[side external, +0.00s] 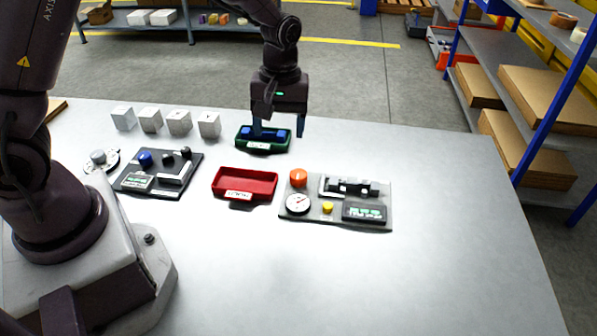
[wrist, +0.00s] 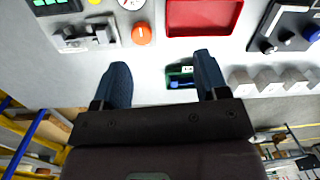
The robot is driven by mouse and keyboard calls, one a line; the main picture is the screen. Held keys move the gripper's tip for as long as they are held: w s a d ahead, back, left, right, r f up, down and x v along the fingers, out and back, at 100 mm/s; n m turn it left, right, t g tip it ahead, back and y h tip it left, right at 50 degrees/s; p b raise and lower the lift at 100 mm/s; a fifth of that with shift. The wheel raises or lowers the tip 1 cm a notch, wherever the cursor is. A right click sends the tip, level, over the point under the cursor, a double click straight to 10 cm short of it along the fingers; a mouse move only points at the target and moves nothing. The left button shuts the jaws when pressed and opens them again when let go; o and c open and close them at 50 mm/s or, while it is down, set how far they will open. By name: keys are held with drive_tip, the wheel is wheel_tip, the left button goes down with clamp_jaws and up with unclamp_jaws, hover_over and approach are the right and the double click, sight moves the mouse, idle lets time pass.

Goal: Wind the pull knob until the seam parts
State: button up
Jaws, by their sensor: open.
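My gripper (side external: 279,126) is open, pointing down at the green tray (side external: 264,146) at the back of the table. In the wrist view its two blue fingers (wrist: 162,75) are apart with nothing held between them. An orange round knob (side external: 298,177) sits at the back left corner of a grey panel (side external: 305,220); it also shows in the wrist view (wrist: 141,33), apart from the fingers. The panel also bears a white dial (side external: 298,203), a yellow button (side external: 327,208), a slotted metal fixture (side external: 350,187) and a green-lit display (side external: 364,212). I cannot tell which part is the seam.
A red tray (side external: 262,176) lies left of the panel. A black panel (side external: 127,185) with a blue knob (side external: 145,158) and a grey knob on a round plate (side external: 98,156) are further left. Several pale cubes (side external: 180,122) line the back. The table's right is clear.

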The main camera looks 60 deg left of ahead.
sight(299, 173)
drive_tip(key=w+f+n, duration=0.1)
drive_tip(key=f+n, duration=0.1)
drive_tip(key=f, duration=0.3)
drive_tip(key=w+f+n, duration=0.2)
drive_tip(key=f, duration=0.3)
drive_tip(key=w+f+n, duration=0.1)
drive_tip(key=f+n, duration=0.2)
drive_tip(key=f, duration=0.2)
drive_tip(key=shift+w+a+t, duration=0.25)
drive_tip(key=shift+w+t, duration=0.1)
drive_tip(key=shift+t, duration=0.05)
drive_tip(key=c, duration=0.9)
